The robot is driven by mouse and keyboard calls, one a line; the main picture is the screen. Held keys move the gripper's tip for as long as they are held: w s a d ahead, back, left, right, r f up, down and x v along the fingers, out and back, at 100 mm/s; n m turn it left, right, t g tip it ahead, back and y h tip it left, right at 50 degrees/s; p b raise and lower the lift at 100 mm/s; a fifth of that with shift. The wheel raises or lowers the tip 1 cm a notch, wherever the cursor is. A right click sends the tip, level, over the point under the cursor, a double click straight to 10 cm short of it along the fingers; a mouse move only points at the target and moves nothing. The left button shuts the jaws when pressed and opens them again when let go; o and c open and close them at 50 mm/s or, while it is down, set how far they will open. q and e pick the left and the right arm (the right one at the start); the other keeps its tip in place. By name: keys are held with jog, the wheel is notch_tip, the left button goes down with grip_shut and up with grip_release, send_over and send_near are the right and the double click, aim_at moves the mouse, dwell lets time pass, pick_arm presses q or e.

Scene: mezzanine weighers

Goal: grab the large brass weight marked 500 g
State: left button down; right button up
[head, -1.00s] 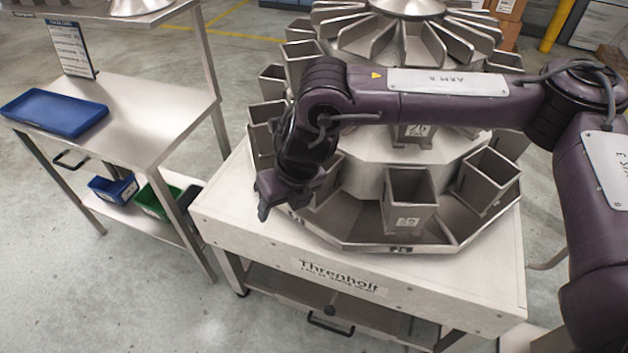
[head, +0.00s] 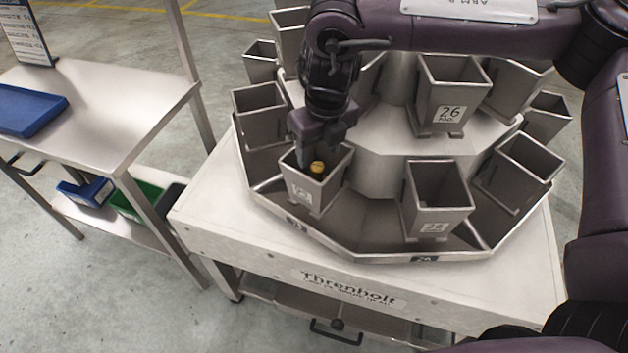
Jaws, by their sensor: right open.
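A small brass-coloured knob (head: 317,168), which looks like the top of a weight, shows inside a steel bucket (head: 301,190) at the front left of the weigher. The bucket walls hide the rest of it, and I cannot read any marking. My right gripper (head: 318,146) points down over this bucket, just above and behind the brass piece. It is open and holds nothing that I can see; its fingers are partly hidden. My left gripper is not in the head view.
Other steel buckets stand around, among them one at the front (head: 432,205) and one numbered 26 (head: 447,92). The white weigher base (head: 215,205) has a clear front edge. A steel table (head: 110,110) at left bears a blue tray (head: 28,108).

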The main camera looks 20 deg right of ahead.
aim_at(318, 166)
jog(key=shift+w+f+b, duration=0.35)
jog(key=shift+w+f, duration=0.25)
jog(key=shift+f, duration=0.25)
jog(key=shift+w+f, duration=0.1)
jog(key=shift+f, duration=0.85)
jog(key=f, duration=0.1)
jog(key=f+p, duration=0.1)
jog(key=f, duration=0.1)
jog(key=w+f, duration=0.1)
jog(key=f, duration=0.1)
jog(key=shift+d+f, duration=0.1)
jog(key=shift+d, duration=0.15)
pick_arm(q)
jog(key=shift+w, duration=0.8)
pick_arm(e)
jog(key=shift+w, duration=0.1)
grip_shut()
